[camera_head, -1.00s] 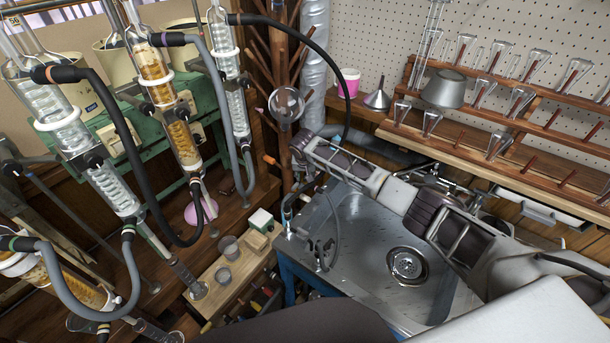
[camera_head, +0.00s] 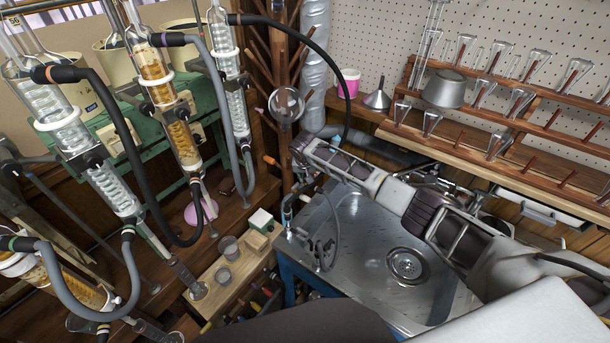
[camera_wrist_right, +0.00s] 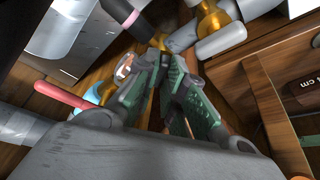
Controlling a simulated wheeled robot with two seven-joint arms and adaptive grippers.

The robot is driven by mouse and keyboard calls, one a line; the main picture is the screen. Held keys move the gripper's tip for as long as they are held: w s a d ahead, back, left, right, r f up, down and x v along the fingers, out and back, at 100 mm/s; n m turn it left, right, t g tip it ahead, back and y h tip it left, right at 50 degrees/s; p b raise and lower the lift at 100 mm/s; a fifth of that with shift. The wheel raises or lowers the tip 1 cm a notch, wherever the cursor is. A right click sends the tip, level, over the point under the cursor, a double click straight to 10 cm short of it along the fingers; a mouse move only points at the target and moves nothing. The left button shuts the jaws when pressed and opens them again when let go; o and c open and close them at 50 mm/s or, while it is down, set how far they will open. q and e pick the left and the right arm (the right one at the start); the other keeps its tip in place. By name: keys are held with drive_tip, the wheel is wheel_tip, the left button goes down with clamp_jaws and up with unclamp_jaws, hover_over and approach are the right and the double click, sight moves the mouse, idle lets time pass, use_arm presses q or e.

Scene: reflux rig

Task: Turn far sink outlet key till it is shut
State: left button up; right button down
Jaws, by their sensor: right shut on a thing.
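My right arm reaches in from the right over the sink (camera_head: 375,275), and its wrist ends at the sink's far left corner. In the head view the right gripper (camera_head: 302,178) is small, and its fingertips are hard to make out. In the right wrist view the green-padded fingers (camera_wrist_right: 163,66) come together at brass-coloured outlet fittings (camera_wrist_right: 160,41). The gripper is shut on the outlet key, which is mostly hidden between the fingers, so its angle cannot be told. My left gripper is not in view.
A black hose (camera_head: 347,88) hangs down behind my right wrist. Glass condensers (camera_head: 172,100) with hoses stand at the left. A wooden glassware rack (camera_head: 475,112) is at the back right. The sink basin is clear around its drain (camera_head: 407,265).

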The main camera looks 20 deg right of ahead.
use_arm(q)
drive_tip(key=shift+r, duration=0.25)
use_arm(e)
drive_tip(key=shift+a+m+p, duration=0.1)
drive_tip(key=shift+m+p, duration=0.3)
drive_tip(key=shift+p, duration=0.15)
drive_tip(key=shift+m+h+p, duration=0.3)
drive_tip(key=shift+m+p, duration=0.1)
drive_tip(key=shift+m, duration=0.1)
drive_tip(key=shift+a+m+g+h+p, duration=0.15)
drive_tip(key=shift+m+g+h+p, duration=0.35)
drive_tip(key=shift+m, duration=1)
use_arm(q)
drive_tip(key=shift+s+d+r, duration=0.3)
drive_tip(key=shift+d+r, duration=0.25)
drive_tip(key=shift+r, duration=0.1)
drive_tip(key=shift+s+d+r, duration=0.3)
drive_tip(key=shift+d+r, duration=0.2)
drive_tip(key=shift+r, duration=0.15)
use_arm(e)
drive_tip(key=shift+w+m+g, duration=0.1)
drive_tip(key=shift+m+g, duration=0.2)
drive_tip(key=shift+m, duration=0.7)
drive_tip(key=shift+f, duration=0.1)
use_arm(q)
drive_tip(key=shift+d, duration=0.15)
